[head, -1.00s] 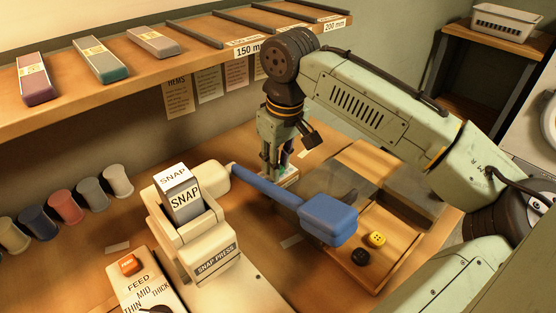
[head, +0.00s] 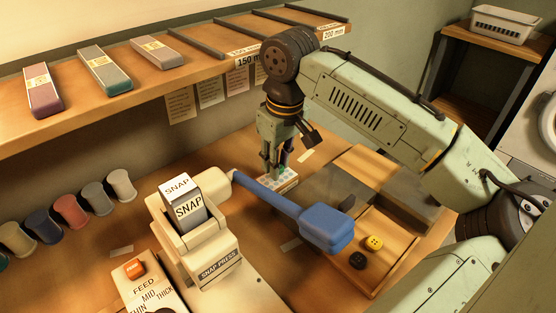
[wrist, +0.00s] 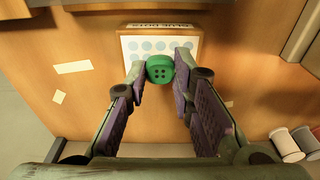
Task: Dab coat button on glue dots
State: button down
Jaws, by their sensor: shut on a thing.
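In the wrist view a green four-hole coat button (wrist: 160,69) sits between my fingertips. My gripper (wrist: 163,75) is shut on it. Beyond the button lies a white card of pale blue glue dots (wrist: 140,46) in a wooden holder; the button covers part of its lower middle. In the head view my gripper (head: 277,172) points down at the glue dot card (head: 287,183), behind the blue lever. I cannot tell whether the button touches the dots.
The snap press (head: 195,235) with its long blue lever (head: 325,228) stands in front of the card. A wooden tray (head: 378,275) holds a yellow button (head: 374,242) and a black button (head: 357,261). Thread spools (head: 70,210) stand at left. A shelf (head: 150,75) overhangs the bench.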

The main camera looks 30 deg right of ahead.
jog(key=shift+r+p, duration=2.15)
jog(key=shift+r, duration=0.4)
jog(key=shift+f, duration=0.1)
